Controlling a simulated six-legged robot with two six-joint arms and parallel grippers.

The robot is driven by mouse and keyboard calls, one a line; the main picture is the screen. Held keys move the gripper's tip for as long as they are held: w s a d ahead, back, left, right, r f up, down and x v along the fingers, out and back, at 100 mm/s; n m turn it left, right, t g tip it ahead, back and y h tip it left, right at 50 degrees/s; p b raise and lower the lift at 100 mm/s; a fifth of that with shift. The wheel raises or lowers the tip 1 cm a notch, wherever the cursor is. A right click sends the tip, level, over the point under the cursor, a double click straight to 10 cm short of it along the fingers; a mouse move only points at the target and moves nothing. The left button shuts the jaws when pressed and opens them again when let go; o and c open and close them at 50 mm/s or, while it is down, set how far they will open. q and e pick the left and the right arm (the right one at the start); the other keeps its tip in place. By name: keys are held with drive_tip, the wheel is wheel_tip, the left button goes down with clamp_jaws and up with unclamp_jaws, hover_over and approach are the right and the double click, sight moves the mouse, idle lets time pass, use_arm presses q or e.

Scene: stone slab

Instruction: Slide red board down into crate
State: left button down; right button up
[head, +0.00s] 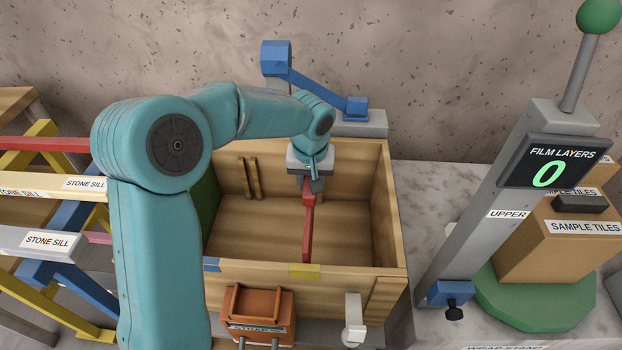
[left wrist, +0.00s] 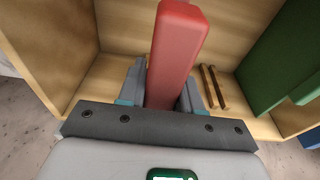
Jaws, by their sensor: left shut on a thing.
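The red board (head: 308,228) shows nearly edge-on as a narrow strip within the wooden crate's (head: 390,215) outline, running from the back side toward the front wall. My left gripper (head: 312,182) is shut on its far end, near the crate's back wall. In the left wrist view the board (left wrist: 178,45) passes between both fingers (left wrist: 165,88). How deep its lower edge sits is hidden. A green board (head: 205,205) stands along the crate's left side, also seen in the left wrist view (left wrist: 280,65). My right gripper is not in view.
Paired wooden rails (head: 250,178) line the back wall. Yellow tape (head: 304,271) and blue tape (head: 211,264) mark the front wall. An orange box (head: 258,308) stands in front. A blue-armed clamp (head: 318,88) is behind; a film-layer stand (head: 480,210) is right; stone sill racks (head: 50,240) are left.

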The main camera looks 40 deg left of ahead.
use_arm(q)
drive_tip(key=shift+f, duration=0.1)
idle(0.8)
drive_tip(key=shift+f+b, duration=1.95)
drive_tip(key=shift+f, duration=0.2)
wheel_tip(320, 180, down, 4)
drive_tip(key=b, duration=0.3)
drive_tip(key=shift+f+b, duration=0.15)
drive_tip(key=shift+b, duration=0.25)
drive_tip(key=c, duration=0.7)
unclamp_jaws()
